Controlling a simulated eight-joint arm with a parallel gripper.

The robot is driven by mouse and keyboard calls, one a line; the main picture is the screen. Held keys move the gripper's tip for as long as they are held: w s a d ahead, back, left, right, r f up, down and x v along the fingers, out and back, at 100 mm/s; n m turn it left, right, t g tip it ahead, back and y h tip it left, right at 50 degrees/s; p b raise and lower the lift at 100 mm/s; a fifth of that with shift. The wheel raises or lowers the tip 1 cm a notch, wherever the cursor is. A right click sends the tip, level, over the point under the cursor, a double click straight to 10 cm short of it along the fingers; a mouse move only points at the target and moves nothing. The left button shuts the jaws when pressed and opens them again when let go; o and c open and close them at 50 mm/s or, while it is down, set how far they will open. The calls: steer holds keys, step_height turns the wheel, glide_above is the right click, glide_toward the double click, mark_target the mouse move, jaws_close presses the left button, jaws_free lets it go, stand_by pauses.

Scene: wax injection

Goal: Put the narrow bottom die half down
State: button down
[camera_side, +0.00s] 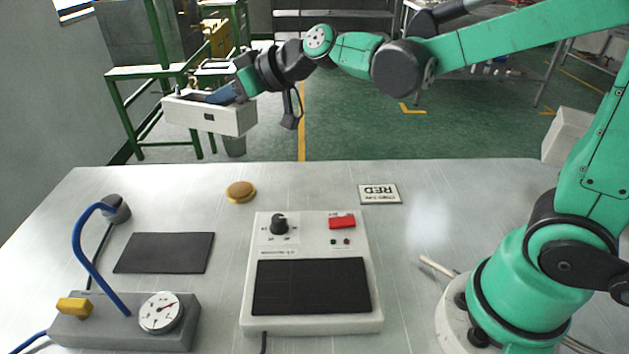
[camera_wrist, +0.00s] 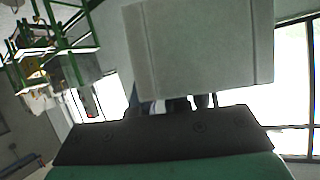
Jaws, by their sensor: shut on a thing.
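The die half (camera_side: 208,112) is a pale grey-white block with a small dark mark on its front face. It is held high above the far left of the table, clear of the surface. My gripper (camera_side: 225,95) is shut on the die half from its right side. In the wrist view the die half (camera_wrist: 205,50) fills the upper middle as a flat pale block, and the fingers (camera_wrist: 180,103) are mostly hidden behind it and the dark mount. I cannot tell from the frames whether it is the narrow bottom half.
Bare table lies around the mat.

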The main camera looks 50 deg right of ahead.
mark_target(171, 96)
steer(key=w+a+n+y, duration=0.1)
steer(key=a, duration=0.1)
steer(key=w+a+n+g+y, duration=0.1)
steer(key=w+n, duration=0.1)
steer(key=w+a+n+g+y, duration=0.1)
steer(key=w+a+n, duration=0.1)
steer(key=shift+a+r, duration=0.35)
steer(key=shift+r, duration=0.05)
step_height(171, 96, down, 20)
steer(key=shift+r, duration=0.1)
steer(key=c, duration=0.9)
jaws_free()
